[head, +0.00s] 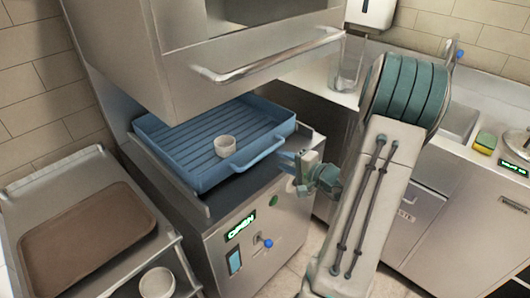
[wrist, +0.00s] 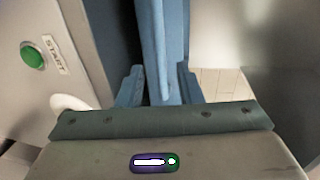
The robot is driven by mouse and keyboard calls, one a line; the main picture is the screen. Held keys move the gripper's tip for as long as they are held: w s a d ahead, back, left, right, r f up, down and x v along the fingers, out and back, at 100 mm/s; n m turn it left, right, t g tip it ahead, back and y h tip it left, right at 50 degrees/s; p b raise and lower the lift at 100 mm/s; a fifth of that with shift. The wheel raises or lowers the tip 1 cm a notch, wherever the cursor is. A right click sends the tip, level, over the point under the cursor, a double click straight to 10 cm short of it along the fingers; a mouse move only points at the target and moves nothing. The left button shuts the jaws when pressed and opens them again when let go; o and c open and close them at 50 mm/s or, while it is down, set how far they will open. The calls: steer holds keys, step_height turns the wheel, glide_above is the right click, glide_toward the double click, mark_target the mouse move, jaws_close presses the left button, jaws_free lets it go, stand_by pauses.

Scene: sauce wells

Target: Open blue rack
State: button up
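The blue rack (head: 185,140) is a ribbed tray lying on the steel machine's deck, below the raised hood. Its front bar handle (head: 258,154) points toward the lower right. A small white bowl (head: 225,146) stands on the rack near the front. My gripper (head: 288,160) is at the right end of the handle. In the wrist view, a blue bar (wrist: 161,40) of the rack runs between the two fingertips (wrist: 162,85). The exact contact is partly hidden.
The machine has a lit OPEN sign (head: 240,227), a blue-tipped lever (head: 267,242) and a green START button (wrist: 33,54). A steel cart with a brown tray (head: 88,237) stands at left, with a white bowl (head: 157,283) below. A sink counter (head: 480,158) is at right.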

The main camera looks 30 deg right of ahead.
mark_target(267, 154)
steer(key=p+x, duration=0.1)
steer(key=x, duration=0.7)
steer(key=shift+w+a, duration=0.15)
steer(key=shift+w, duration=0.15)
jaws_close()
